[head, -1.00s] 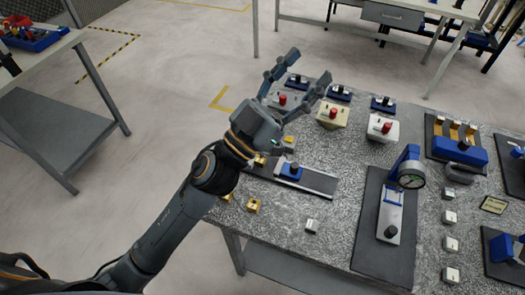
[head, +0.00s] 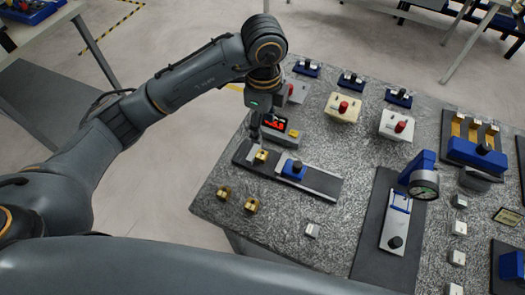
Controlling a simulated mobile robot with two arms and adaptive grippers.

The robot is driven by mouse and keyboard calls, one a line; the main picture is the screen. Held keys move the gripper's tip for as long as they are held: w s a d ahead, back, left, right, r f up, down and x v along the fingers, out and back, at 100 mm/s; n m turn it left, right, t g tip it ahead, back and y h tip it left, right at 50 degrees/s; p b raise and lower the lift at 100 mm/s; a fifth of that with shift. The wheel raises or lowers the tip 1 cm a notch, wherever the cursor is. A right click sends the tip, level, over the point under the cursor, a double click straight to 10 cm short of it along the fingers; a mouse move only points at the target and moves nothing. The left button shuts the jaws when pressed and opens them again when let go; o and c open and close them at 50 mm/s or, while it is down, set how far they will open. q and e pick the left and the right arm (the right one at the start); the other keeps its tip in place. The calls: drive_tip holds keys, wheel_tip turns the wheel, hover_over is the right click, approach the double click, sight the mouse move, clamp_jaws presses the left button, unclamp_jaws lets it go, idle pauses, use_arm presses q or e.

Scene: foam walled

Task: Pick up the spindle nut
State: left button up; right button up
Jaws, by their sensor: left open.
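Several small brass pieces that could be the spindle nut are in the head view. One brass piece (head: 261,157) sits on the dark rail (head: 318,181), left of a blue block. Two more brass pieces, a left one (head: 223,193) and a right one (head: 251,205), lie on the speckled tabletop in front of the rail. I cannot tell which is the spindle nut. My left gripper (head: 257,136) points down just above and behind the brass piece on the rail. It is open, and its fingers partly overlap a grey box behind. My right gripper is out of view.
The blue block (head: 292,170) with a black knob sits on the rail. A grey box (head: 284,136) with a red display stands close behind it. A small light block (head: 312,230) lies in front. A dial gauge stand (head: 420,180) is at right.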

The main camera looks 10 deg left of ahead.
use_arm(q)
drive_tip(key=p, duration=0.1)
hover_over(262, 154)
drive_tip(key=f, duration=0.7)
drive_tip(key=shift+s+d, duration=0.15)
drive_tip(key=shift+s, duration=0.05)
drive_tip(key=f, duration=0.1)
drive_tip(key=f+p, duration=0.1)
drive_tip(key=f, duration=0.1)
drive_tip(key=f+p, duration=0.1)
drive_tip(key=shift+w+a+f, duration=0.1)
drive_tip(key=shift+a+f, duration=0.15)
drive_tip(key=shift+f, duration=0.15)
drive_tip(key=shift+f+p, duration=0.3)
drive_tip(key=shift+f, duration=0.15)
drive_tip(key=c, duration=1.1)
clamp_jaws()
drive_tip(key=shift+r, duration=0.15)
